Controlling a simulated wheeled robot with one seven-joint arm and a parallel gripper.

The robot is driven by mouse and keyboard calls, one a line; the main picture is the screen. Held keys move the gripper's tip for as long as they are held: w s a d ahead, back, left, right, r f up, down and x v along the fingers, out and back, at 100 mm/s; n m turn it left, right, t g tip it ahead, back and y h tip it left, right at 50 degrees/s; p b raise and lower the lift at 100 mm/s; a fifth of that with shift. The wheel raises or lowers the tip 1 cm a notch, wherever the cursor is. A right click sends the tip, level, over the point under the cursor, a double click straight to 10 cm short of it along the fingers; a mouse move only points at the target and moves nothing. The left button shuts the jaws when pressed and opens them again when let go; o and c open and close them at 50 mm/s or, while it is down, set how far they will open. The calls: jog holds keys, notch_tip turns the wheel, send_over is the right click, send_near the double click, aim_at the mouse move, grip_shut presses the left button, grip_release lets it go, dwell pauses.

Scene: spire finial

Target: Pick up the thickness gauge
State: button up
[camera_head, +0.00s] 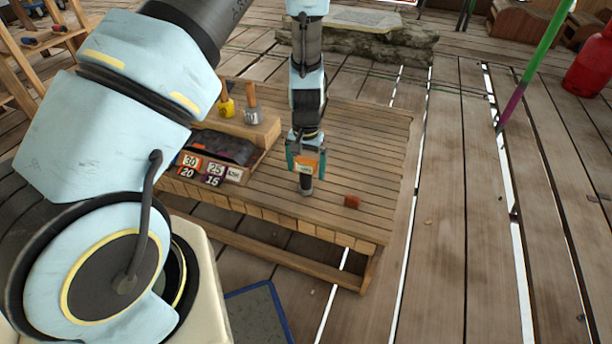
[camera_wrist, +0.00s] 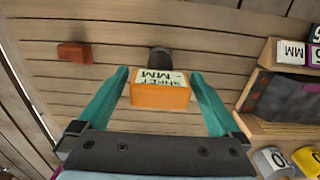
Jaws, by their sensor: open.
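The thickness gauge (camera_wrist: 160,97) is an orange block with a white "SHEET MM" label and a dark round end (camera_wrist: 160,59). In the head view, the gauge (camera_head: 309,165) shows at my gripper, its dark end pointing down toward the slatted wooden table (camera_head: 375,145). My gripper (camera_wrist: 160,74) has two teal fingers, spread apart. In the wrist view the orange block lies between the fingers, with a narrow gap visible on each side. In the head view my gripper (camera_head: 306,170) is low over the table. Whether the gauge's end touches the tabletop is unclear.
A small red-brown block (camera_head: 351,201) lies right of my gripper on the table. To the left stand a dark-filled tray with numbered tags (camera_head: 215,169) and a wooden holder (camera_head: 258,130) with yellow and grey wooden-handled tools. The table's right part is clear.

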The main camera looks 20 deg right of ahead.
jog(key=shift+f, duration=0.55)
jog(key=c, duration=1.5)
jog(key=shift+r, duration=0.1)
